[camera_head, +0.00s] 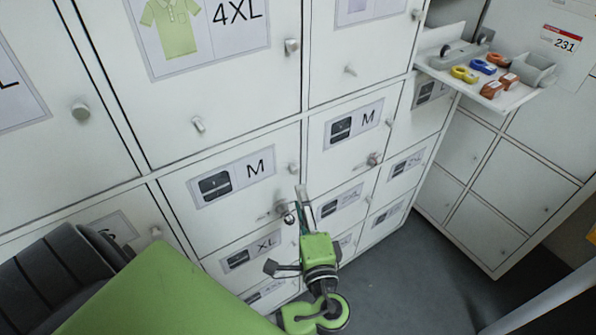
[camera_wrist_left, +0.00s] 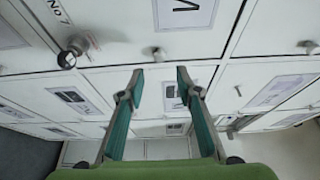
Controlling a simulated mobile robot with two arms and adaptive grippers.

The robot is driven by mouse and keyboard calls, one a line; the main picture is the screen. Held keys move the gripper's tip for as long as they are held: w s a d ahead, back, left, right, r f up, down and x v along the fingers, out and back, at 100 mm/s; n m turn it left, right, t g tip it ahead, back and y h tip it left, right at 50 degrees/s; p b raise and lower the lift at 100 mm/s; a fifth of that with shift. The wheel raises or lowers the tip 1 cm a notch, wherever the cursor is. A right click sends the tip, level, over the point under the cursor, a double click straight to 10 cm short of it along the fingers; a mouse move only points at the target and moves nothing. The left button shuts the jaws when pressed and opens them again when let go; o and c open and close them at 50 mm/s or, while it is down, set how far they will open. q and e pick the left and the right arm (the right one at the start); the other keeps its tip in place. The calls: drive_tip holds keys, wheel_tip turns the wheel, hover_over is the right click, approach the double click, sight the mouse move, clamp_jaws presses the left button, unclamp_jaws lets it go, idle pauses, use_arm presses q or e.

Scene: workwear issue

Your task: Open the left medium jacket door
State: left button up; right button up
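The left medium jacket door (camera_head: 258,213) is a white locker door with an "M" label and a dark folded-garment picture; it looks shut. A small knob (camera_head: 293,168) sits near its right edge, and a larger metal lock knob (camera_head: 281,208) near its lower right corner. My left gripper (camera_head: 299,203) is at that corner, just right of the lock knob. In the left wrist view the left gripper (camera_wrist_left: 160,76) has its fingers apart with nothing between them. A lock knob (camera_wrist_left: 76,46) is left of the fingers there. My right gripper is not in view.
A second "M" door (camera_head: 335,152) is to the right, with its own lock knob (camera_head: 374,159). The "4XL" door (camera_head: 215,95) is above and an "XL" door (camera_head: 240,277) below. A shelf (camera_head: 470,98) with coloured items sticks out at right. The grey floor (camera_head: 410,280) is clear.

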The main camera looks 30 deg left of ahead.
sight(295, 172)
use_arm(q)
drive_tip(key=p+x, duration=0.1)
drive_tip(key=x, duration=0.7)
drive_tip(key=shift+d+p, duration=0.1)
drive_tip(key=shift+p, duration=0.25)
drive_tip(key=shift+w+a+f, duration=0.1)
drive_tip(key=shift+w+a, duration=0.3)
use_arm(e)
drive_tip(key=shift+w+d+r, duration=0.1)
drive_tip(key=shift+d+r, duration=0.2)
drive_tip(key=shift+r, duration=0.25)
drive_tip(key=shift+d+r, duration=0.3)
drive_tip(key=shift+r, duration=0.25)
use_arm(q)
clamp_jaws()
